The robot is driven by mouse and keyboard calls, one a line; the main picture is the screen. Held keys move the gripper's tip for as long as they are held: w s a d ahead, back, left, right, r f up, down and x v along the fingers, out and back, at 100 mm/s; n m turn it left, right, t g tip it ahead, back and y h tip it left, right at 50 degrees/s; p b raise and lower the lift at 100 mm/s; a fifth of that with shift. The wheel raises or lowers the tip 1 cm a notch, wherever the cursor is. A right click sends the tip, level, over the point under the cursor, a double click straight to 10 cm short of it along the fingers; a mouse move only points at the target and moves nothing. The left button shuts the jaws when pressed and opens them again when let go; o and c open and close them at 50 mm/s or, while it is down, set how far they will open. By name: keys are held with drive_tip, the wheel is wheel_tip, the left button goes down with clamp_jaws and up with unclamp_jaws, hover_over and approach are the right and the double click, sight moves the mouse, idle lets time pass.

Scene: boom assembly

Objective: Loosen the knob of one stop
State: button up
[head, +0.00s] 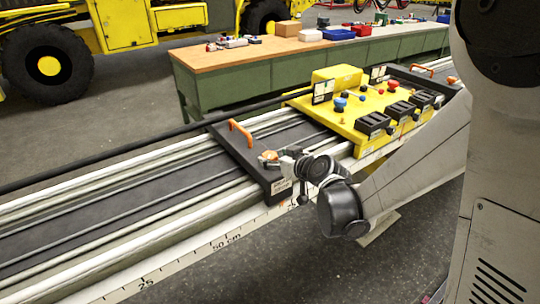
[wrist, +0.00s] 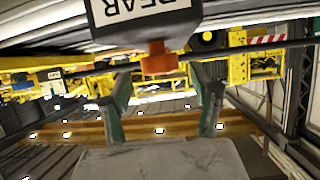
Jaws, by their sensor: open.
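The near stop (head: 225,135) is a black crosspiece on the rail, with an orange handle and a white label on its front end. In the wrist view its label (wrist: 150,8) reads REAR upside down. The stop's orange knob (wrist: 158,60) lies beside the label, between my fingertips in the picture, with gaps on both sides. In the head view an orange piece (head: 268,155), apparently this knob, is partly covered by my gripper (head: 276,160). My gripper (wrist: 163,84) is open, and its two fingers show on either side of the knob without visible contact.
A yellow panel (head: 350,128) with knobs and black blocks sits on the rail right of the near stop. Another black stop (head: 405,73) with an orange handle stands beyond it. A green workbench (head: 215,62) runs behind. The rail (head: 100,215) left of the stop is clear.

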sight(272, 155)
drive_tip(key=shift+x, duration=1.7)
drive_tip(key=c, duration=1.2)
drive_tip(key=shift+d+n+g+y+b, duration=0.1)
drive_tip(key=shift+n+g+y+b, duration=0.2)
drive_tip(key=shift+n+b, duration=0.1)
drive_tip(key=shift+f+n+g+y+b, duration=0.1)
drive_tip(key=shift+n+g+y+b, duration=0.45)
drive_tip(key=shift+n+y, duration=0.25)
drive_tip(key=shift+n+g+y+b, duration=0.9)
drive_tip(key=shift+n+g+y, duration=0.3)
drive_tip(key=shift+n+g, duration=0.6)
